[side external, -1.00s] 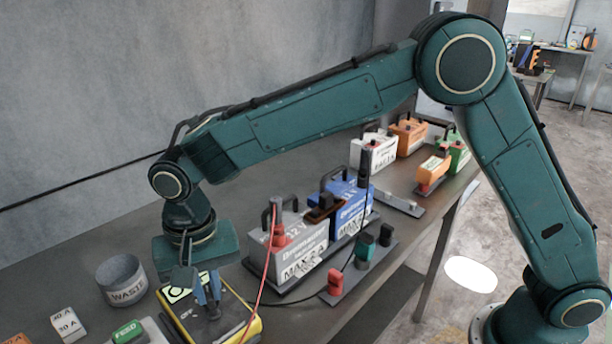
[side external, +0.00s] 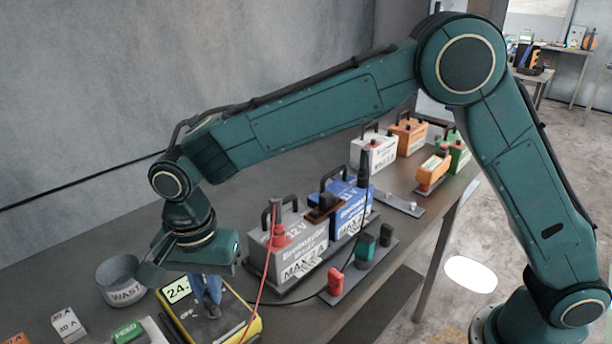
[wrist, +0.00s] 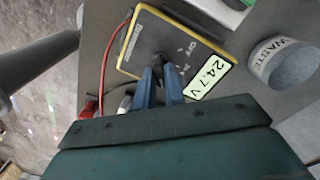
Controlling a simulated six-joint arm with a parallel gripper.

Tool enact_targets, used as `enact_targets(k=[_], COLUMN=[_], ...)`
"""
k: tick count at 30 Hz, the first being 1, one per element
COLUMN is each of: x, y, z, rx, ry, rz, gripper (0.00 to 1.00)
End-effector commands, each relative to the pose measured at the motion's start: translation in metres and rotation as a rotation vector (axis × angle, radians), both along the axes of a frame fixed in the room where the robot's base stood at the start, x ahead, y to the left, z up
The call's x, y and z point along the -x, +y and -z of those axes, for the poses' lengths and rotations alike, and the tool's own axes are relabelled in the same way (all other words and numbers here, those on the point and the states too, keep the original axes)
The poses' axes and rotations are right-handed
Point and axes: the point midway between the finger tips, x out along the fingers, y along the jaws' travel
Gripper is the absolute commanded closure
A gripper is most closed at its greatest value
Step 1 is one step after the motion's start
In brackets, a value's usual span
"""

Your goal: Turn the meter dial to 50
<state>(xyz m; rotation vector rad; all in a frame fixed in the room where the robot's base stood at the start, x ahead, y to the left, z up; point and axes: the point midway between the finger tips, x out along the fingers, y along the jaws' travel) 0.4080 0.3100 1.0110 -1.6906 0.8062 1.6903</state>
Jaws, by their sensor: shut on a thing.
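The meter (side external: 236,318) is a yellow-edged box with a grey face, lying on the bench at the lower middle of the side view. It also shows at the top of the wrist view (wrist: 137,48). Its lit display reads 24.7 V in the wrist view (wrist: 209,77); the side view shows only part of it (side external: 177,290). My gripper (side external: 210,303) points down with its blue fingers shut on the dark dial (wrist: 162,58). The fingers cover much of the dial. OFF and part of another mark show beside it; I cannot read a 50 or the pointer.
A grey WASTE cup (side external: 122,282) stands left of the meter. Grey (side external: 290,252) and blue (side external: 349,211) batteries stand right of it, with red and dark plugs in front. A red lead (side external: 267,270) runs to the meter. Small fuse boxes (side external: 68,326) stand at lower left.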

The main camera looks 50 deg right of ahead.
Motion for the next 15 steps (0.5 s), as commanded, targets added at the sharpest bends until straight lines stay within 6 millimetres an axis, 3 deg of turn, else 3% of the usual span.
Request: enact_targets(k=[5,6,9,15], x=[-0.0004,-0.0003,-0.0003,-0.0002], y=[0.0003,0.0003,0.0003,0.0001], z=[-0.0009,-0.0009,-0.0008,-0.0003], rx=[-0.001,-0.001,-0.001,-0.001], ry=[-0.002,-0.002,-0.002,-0.001], rz=[-0.001,-0.001,-0.002,-0.002], gripper=[1.0,0.87,0.67,0.66])
